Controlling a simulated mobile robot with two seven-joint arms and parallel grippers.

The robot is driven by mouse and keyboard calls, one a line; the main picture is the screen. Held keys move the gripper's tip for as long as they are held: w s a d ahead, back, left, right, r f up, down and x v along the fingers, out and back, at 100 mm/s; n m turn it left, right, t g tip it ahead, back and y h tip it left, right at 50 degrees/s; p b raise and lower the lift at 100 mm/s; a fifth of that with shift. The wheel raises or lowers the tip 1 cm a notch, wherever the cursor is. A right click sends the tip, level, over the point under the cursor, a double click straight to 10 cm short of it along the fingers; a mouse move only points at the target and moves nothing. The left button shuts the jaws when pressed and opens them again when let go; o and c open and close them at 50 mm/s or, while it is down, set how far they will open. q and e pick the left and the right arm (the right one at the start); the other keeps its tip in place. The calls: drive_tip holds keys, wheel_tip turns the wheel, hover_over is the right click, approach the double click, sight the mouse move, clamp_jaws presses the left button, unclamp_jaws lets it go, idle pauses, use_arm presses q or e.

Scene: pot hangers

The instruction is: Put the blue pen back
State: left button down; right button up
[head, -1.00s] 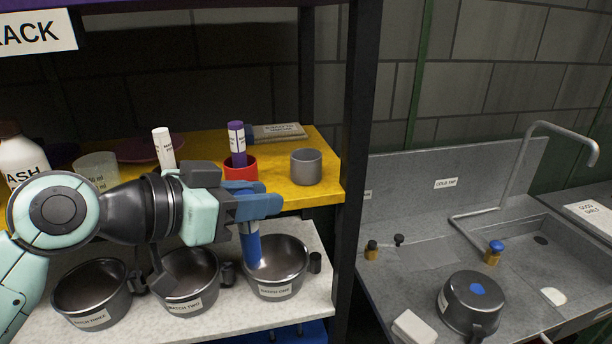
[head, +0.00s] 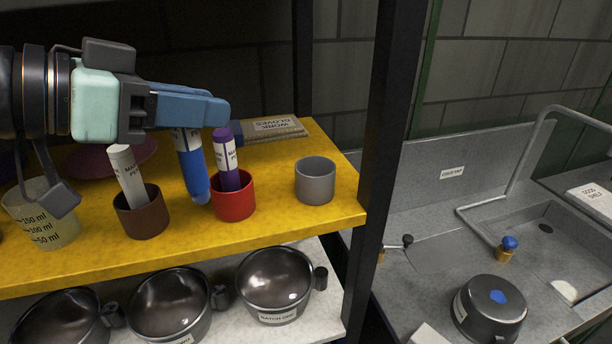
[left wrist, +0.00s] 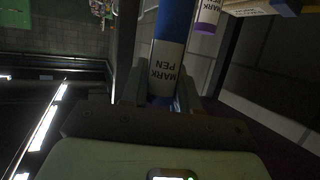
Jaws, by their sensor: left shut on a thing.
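My left gripper (head: 190,108) is shut on the blue pen (head: 194,170), which hangs nearly upright with its blue end down. The blue pen also shows between the fingers in the left wrist view (left wrist: 172,40). Its lower end appears between the brown cup and the red cup, over the yellow shelf (head: 190,240). The red cup (head: 233,203) holds a purple pen (head: 227,160). The brown cup (head: 142,215) holds a white pen (head: 126,175). A grey cup (head: 315,182) at the right looks empty. My right gripper is not in view.
A measuring beaker (head: 42,215) stands at the left. Work gloves (head: 272,128) lie behind the cups. A dark post (head: 385,130) bounds the shelf at the right. Several steel pots, including one labelled batch one (head: 274,282), stand on the shelf below.

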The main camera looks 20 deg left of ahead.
use_arm(q)
drive_tip(key=w+d+p, duration=0.5)
drive_tip(key=w+d, duration=0.5)
drive_tip(key=w, duration=0.5)
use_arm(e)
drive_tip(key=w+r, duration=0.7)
use_arm(q)
wheel_tip(320, 180, down, 7)
drive_tip(key=b, duration=0.3)
drive_tip(key=shift+f, duration=0.15)
drive_tip(key=c, duration=1.1)
unclamp_jaws()
drive_tip(key=shift+w, duration=0.15)
drive_tip(key=shift+o, duration=1.3)
drive_tip(key=b+v, duration=0.1)
drive_tip(key=v, duration=1.1)
drive_tip(key=shift+s+b, duration=0.25)
drive_tip(key=shift+b, duration=0.1)
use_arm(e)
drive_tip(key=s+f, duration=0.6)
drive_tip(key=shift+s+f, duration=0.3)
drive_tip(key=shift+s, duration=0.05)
